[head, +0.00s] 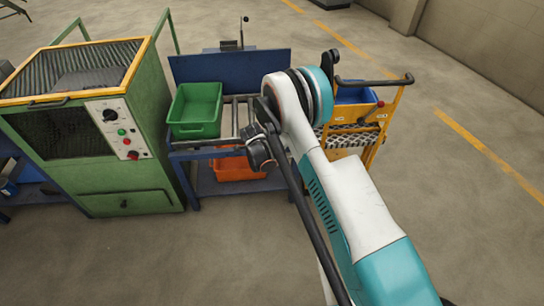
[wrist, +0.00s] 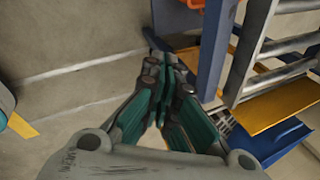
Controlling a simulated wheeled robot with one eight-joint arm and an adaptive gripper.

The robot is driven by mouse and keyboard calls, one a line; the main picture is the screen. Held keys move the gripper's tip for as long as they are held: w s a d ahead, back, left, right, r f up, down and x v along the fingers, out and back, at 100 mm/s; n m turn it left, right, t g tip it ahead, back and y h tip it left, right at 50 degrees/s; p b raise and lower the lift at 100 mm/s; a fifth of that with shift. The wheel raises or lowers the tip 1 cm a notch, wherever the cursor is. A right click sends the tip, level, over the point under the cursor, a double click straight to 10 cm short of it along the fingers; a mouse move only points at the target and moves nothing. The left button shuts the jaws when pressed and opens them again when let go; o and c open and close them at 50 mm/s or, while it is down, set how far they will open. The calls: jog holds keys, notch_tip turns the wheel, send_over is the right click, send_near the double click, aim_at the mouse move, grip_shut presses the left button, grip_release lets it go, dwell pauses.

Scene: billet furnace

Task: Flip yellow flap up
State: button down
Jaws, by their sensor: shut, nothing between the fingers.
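In the wrist view, my gripper (wrist: 163,62) is shut, with its dark fingers together and nothing between them. A yellow panel (wrist: 272,108) lies to its right, beyond a blue post (wrist: 213,50) and grey bars; the fingers look apart from it. I cannot tell whether this panel is the flap. In the head view, a yellow-edged grated frame (head: 137,62) tops the green furnace cabinet (head: 105,170), with a dark handle at its front. It is not certain which yellow part is the flap. My arm hides the fingertips in the head view.
A blue roller table (head: 228,68) holds a green bin (head: 195,108), with an orange bin (head: 238,169) below. A yellow trolley (head: 392,110) with a blue bin (head: 356,94) stands right of it, partly behind my arm. The floor in front and at right is clear.

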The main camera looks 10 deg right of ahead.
jog(key=shift+s+a+r+p, duration=0.15)
jog(key=shift+s+a+r, duration=0.05)
jog(key=shift+a, duration=0.3)
jog(key=shift+s+a+r+p, duration=0.1)
jog(key=shift+s+a+r, duration=0.05)
jog(key=shift+a, duration=0.4)
jog(key=shift+s+a+r+p, duration=0.15)
jog(key=shift+s+a+r, duration=0.05)
jog(key=shift+a, duration=0.3)
jog(key=shift+r, duration=0.1)
